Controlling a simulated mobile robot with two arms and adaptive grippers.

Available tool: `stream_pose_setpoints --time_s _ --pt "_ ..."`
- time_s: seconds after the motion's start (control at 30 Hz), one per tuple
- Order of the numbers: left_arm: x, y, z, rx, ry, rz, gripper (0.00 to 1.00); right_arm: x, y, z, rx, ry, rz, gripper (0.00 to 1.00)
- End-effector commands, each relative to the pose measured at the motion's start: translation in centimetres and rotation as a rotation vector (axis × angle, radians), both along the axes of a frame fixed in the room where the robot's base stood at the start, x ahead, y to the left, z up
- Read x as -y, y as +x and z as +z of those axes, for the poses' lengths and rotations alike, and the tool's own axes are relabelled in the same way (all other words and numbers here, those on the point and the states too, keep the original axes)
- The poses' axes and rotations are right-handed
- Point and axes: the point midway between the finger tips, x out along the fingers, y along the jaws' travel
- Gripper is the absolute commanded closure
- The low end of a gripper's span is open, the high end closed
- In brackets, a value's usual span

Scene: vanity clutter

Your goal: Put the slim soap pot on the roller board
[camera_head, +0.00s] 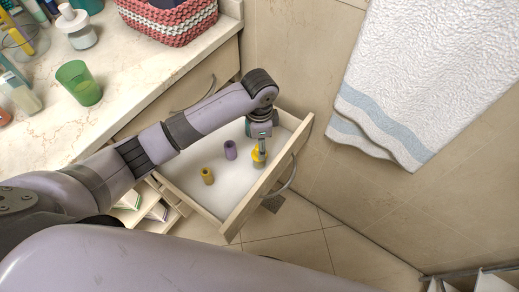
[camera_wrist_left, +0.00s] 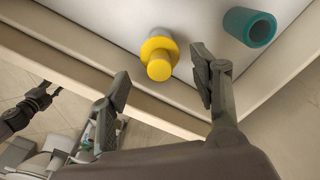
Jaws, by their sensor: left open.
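A yellow stepped pot (camera_head: 259,158), with a wide collar and narrower end, is in the open drawer; it also shows in the wrist view (camera_wrist_left: 158,55). I cannot tell if it is the slim soap pot. My left gripper (camera_head: 261,143) is open above it, pointing down. In the wrist view its fingertips (camera_wrist_left: 160,75) are spread on both sides of the yellow pot, with nothing held. A dark claw, apparently my right gripper (camera_wrist_left: 42,97), is small at the wrist view's left. I cannot identify the roller board.
The drawer (camera_head: 228,226) also holds a mustard cylinder (camera_head: 207,176), a purple cylinder (camera_head: 230,150) and a teal hollow cylinder (camera_wrist_left: 249,27). The counter (camera_head: 135,70) bears a green cup (camera_head: 79,83) and a woven basket (camera_head: 170,22). A towel (camera_head: 420,75) hangs at right.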

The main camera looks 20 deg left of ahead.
Motion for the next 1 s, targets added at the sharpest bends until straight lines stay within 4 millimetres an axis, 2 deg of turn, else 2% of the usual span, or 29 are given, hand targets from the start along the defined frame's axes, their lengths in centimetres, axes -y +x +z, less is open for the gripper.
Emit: stream_pose_setpoints --time_s 0.1,0.23,1.0 --pt "0.0 0.1 1.7 0.002 -0.001 0.0 0.44 0.0 0.0 0.2 0.0 0.0 0.0 0.6" --pt "0.0 0.0 2.4 0.0 0.0 0.0 0.44 0.0 0.0 0.2 0.0 0.0 0.0 0.6" --pt "0.0 0.0 2.5 0.0 0.0 0.0 0.44 0.0 0.0 0.2 0.0 0.0 0.001 0.6"
